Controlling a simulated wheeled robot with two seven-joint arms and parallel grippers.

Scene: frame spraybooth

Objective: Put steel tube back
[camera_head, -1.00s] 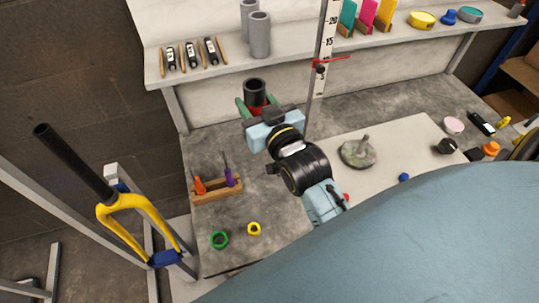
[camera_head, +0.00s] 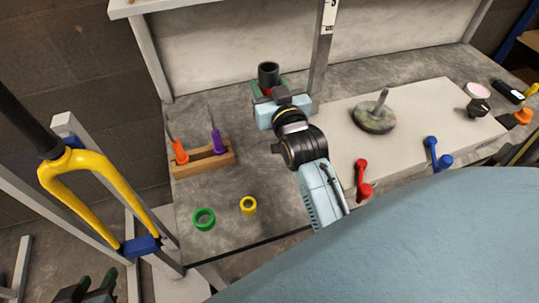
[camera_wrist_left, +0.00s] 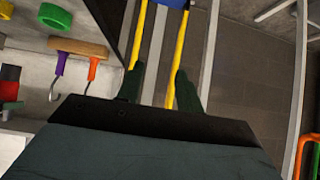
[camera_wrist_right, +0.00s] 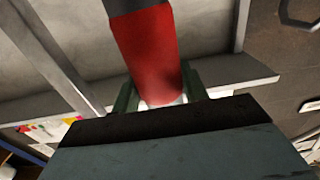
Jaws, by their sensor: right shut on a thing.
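My right gripper (camera_head: 270,93) is shut on a hollow tube, taken as the steel tube (camera_head: 268,72), with a dark upper end and a red lower part. It stands roughly upright above the back of the workbench. In the right wrist view the red part of the tube (camera_wrist_right: 147,50) sits between the green fingers (camera_wrist_right: 157,98), which partly hide its lower end. My left gripper (camera_head: 92,288) is at the bottom left edge of the head view. In the left wrist view its fingers (camera_wrist_left: 158,88) are apart with nothing held between them.
A yellow fork (camera_head: 85,188) stands in a blue clamp (camera_head: 140,246) left of the bench. A wooden holder (camera_head: 203,162) carries orange and purple hooked tools. Green (camera_head: 204,219) and yellow (camera_head: 248,205) rings lie in front. A round disc with a post (camera_head: 374,116) is to the right.

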